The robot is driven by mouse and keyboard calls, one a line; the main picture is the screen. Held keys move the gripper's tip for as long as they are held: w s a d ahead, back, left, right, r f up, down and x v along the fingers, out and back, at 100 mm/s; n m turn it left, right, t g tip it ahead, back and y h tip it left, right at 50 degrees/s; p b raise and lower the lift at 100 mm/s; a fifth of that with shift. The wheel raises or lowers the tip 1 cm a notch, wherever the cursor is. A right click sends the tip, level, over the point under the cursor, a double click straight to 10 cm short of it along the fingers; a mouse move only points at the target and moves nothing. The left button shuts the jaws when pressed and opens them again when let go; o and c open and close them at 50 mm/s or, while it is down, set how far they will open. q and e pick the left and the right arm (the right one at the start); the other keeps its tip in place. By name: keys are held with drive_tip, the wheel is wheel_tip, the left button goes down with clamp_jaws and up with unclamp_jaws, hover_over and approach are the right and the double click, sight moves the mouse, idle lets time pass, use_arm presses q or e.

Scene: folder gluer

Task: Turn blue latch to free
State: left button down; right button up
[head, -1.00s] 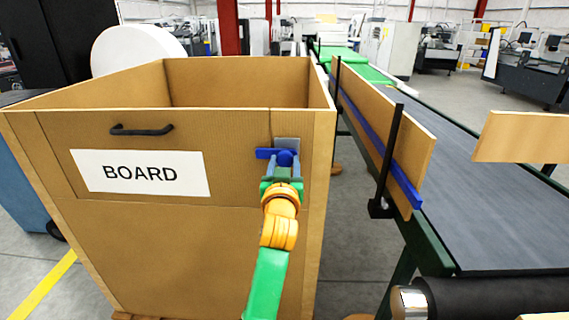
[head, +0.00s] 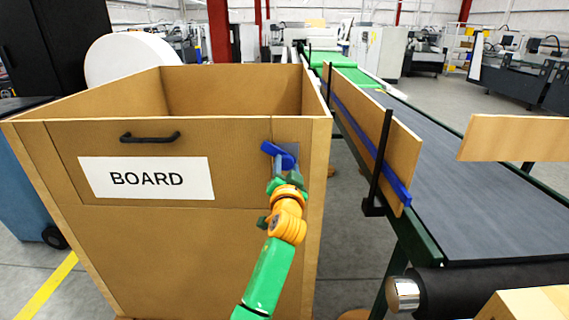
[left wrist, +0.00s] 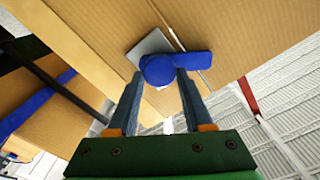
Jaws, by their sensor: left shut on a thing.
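The blue latch (head: 272,149) sits on a grey plate (head: 287,128) near the upper right corner of the board bin's front. Its bar is tilted, with the left end higher. My left gripper (head: 288,164) is at the latch and shut on its round hub. In the left wrist view the gripper's fingers (left wrist: 160,76) stand on either side of the blue latch (left wrist: 185,62), whose bar reaches right past one finger. The gripper partly hides the latch in the head view. My right gripper is not in view.
The wooden bin (head: 200,250) has a front panel with a black handle (head: 150,137) and a BOARD label (head: 145,179). A conveyor (head: 460,190) with an upright board guide (head: 395,150) runs along the right. A floor gap separates bin and conveyor.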

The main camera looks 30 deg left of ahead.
use_arm(q)
drive_tip(key=m+p, duration=0.3)
drive_tip(key=m, duration=0.3)
drive_tip(key=shift+r, duration=0.15)
drive_tip(key=m+p, duration=0.2)
drive_tip(key=m, duration=0.3)
drive_tip(key=shift+w, duration=0.1)
drive_tip(key=shift+m, duration=0.3)
drive_tip(key=c, duration=0.7)
unclamp_jaws()
drive_tip(key=o, duration=0.4)
drive_tip(key=shift+f, duration=0.2)
drive_tip(key=shift+w+f, duration=0.1)
drive_tip(key=v, duration=0.7)
